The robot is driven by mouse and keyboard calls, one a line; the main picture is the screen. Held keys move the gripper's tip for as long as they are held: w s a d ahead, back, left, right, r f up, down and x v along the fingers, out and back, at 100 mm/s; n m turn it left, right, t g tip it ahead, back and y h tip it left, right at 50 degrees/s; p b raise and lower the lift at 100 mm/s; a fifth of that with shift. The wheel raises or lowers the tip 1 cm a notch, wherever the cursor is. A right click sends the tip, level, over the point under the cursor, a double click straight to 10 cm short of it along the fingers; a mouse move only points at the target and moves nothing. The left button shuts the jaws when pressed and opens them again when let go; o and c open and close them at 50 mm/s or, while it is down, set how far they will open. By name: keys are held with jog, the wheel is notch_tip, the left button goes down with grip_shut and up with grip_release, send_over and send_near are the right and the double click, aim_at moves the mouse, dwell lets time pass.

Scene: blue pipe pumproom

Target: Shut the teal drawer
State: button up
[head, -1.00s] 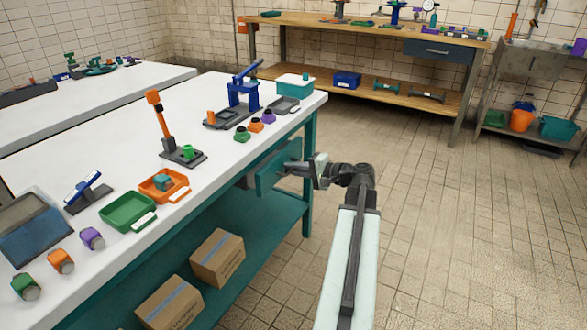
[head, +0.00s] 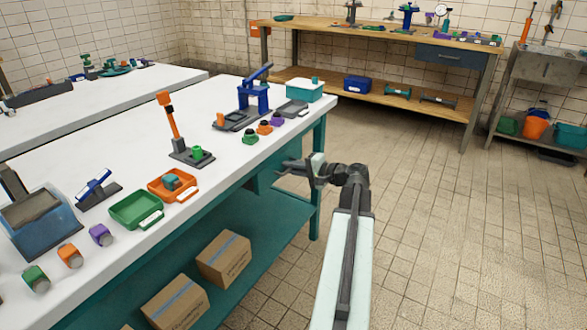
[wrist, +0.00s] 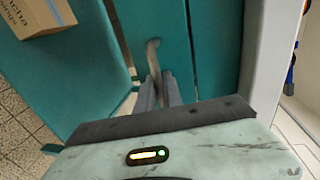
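The teal drawer (head: 264,178) is under the right end of the white bench, its front now close to the bench frame in the head view. Its teal front also fills the middle of the wrist view (wrist: 205,45), with a curved grey-brown handle (wrist: 152,56). My gripper (head: 288,168) is at the drawer front. In the wrist view, its two fingers (wrist: 159,82) lie close on either side of the handle and appear shut on it. Any narrow gap left at the drawer is hard to judge from here.
The white bench (head: 105,170) carries trays, a blue press (head: 254,95) and small parts. Cardboard boxes (head: 224,258) lie on its teal lower shelf (head: 262,235). A wooden workbench (head: 375,35) stands at the back. The tiled floor to the right is clear.

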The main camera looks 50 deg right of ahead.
jog(key=shift+a+r, duration=0.15)
jog(key=shift+a, duration=0.1)
jog(key=p+v, duration=0.1)
jog(key=v, duration=0.6)
jog(key=shift+s+d+p, duration=0.3)
jog(key=shift+s, duration=0.1)
